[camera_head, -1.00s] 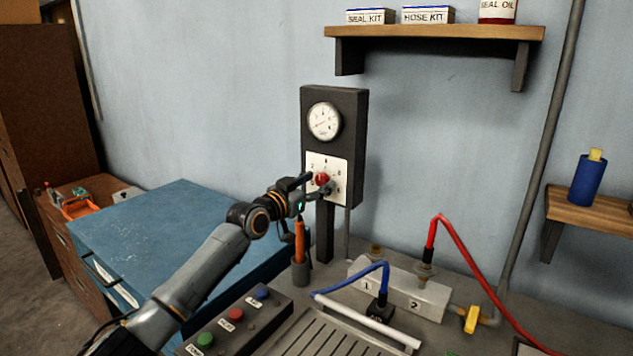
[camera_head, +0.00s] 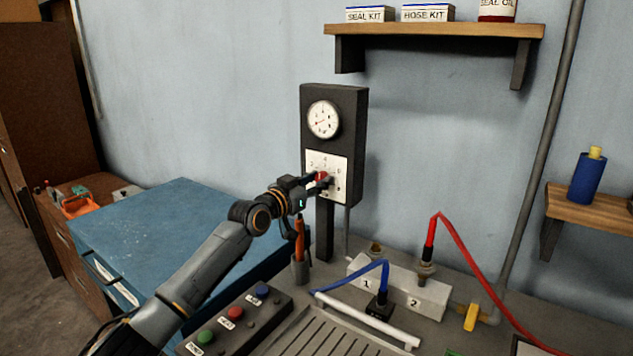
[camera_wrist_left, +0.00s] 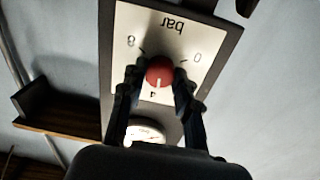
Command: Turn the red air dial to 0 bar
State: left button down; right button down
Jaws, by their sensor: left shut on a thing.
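The red air dial (camera_head: 322,176) sits on a white scale plate (camera_head: 341,183) on the dark wall panel, partly hidden by my gripper in the head view. My left gripper (camera_head: 317,181) is shut on it, with one finger on each side. In the left wrist view, which is upside down, the dial (camera_wrist_left: 159,71) shows between the fingertips. Its white pointer mark points at the 4. The 0 and the 8 lie on opposite sides, with "bar" beyond the dial. A round white gauge (camera_head: 324,120) is above the plate. My right gripper is not in view.
A cup with an orange tool (camera_head: 300,268) stands just below my left gripper. A grey manifold (camera_head: 401,287) with blue and red hoses is to the right. A button box (camera_head: 237,322) is in front, and a blue cabinet (camera_head: 180,235) is at left.

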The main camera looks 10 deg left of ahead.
pick_arm(q)
jog(key=n, duration=0.2)
jog(key=shift+n, duration=0.4)
jog(key=n, duration=0.2)
jog(key=shift+n+p, duration=0.35)
jog(key=shift+n, duration=0.05)
jog(key=n+p, duration=0.1)
jog(key=n, duration=0.1)
jog(key=shift+n, duration=0.4)
jog(key=n+p, duration=0.1)
jog(key=n, duration=0.2)
jog(key=shift+n+t, duration=0.3)
jog(key=n+p, duration=0.3)
jog(key=n, duration=0.2)
jog(key=shift+n+y, duration=0.3)
jog(key=n+p, duration=0.3)
jog(key=n, duration=0.2)
jog(key=shift+f+n, duration=0.15)
jog(key=shift+n, duration=0.15)
jog(key=shift+p, duration=0.35)
jog(key=c, duration=1)
grip_release()
